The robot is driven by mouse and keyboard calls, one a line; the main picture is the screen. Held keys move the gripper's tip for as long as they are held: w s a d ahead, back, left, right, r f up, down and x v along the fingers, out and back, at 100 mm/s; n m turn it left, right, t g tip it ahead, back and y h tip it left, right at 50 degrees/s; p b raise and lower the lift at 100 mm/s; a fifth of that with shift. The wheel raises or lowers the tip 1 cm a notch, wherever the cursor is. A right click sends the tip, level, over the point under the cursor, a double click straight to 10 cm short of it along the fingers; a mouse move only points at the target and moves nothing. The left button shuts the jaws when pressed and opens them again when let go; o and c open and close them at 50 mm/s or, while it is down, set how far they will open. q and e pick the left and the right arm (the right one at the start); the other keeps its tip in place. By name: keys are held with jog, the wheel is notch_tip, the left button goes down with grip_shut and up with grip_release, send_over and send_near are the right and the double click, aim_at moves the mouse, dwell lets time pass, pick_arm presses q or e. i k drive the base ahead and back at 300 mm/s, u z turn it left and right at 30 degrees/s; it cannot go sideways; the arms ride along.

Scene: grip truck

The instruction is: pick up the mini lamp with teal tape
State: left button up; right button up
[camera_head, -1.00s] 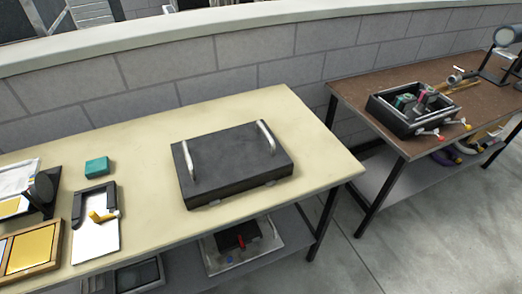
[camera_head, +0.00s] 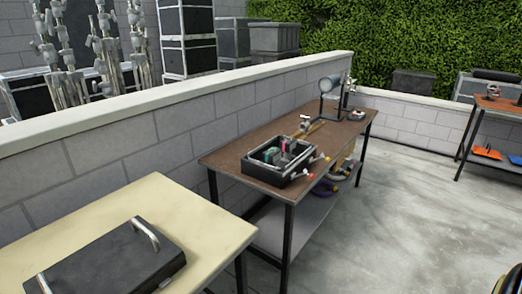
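I cannot make out for sure a mini lamp with teal tape. An open black crate (camera_head: 249,172) on the brown table holds small items, among them a teal piece (camera_head: 270,154) and a pink or red piece. What these pieces are is too small to tell. A lamp-like fixture with a round grey head (camera_head: 327,84) stands at the far end of the same table; no teal shows on it. Neither of my grippers is in view.
A cream table (camera_head: 192,214) with a black, silver-handled case (camera_head: 112,262) is at lower left. The brown table (camera_head: 228,156) has a lower shelf with cables. Open concrete floor (camera_head: 400,215) lies to the right. Another table (camera_head: 497,104) stands at far right.

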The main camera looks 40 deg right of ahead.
aim_at(270, 158)
jog(key=z, duration=1.3)
